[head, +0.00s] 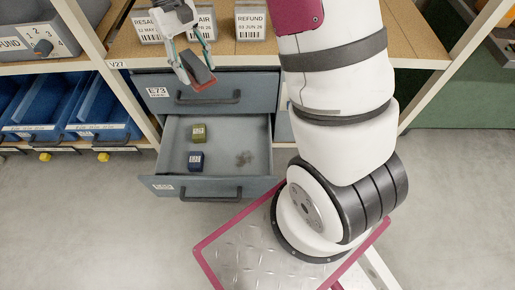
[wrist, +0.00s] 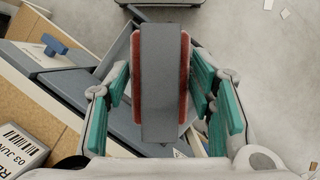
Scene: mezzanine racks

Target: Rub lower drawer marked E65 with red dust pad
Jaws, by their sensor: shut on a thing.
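The lower drawer (head: 223,186) is pulled open in the head view. Its front label is too small to read surely. A grey dust smudge (head: 243,158) lies on its floor at the right. My gripper (head: 193,62) is shut on the red dust pad (head: 203,84), above the closed upper drawer and apart from the lower drawer. The pad has a grey back and a red underside. In the wrist view the pad (wrist: 160,85) sits between the teal fingers, its red edges showing on both sides.
The upper drawer (head: 255,92), marked E73, is shut. Labelled boxes stand on the shelf above. Blue bins (head: 100,115) are at the left.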

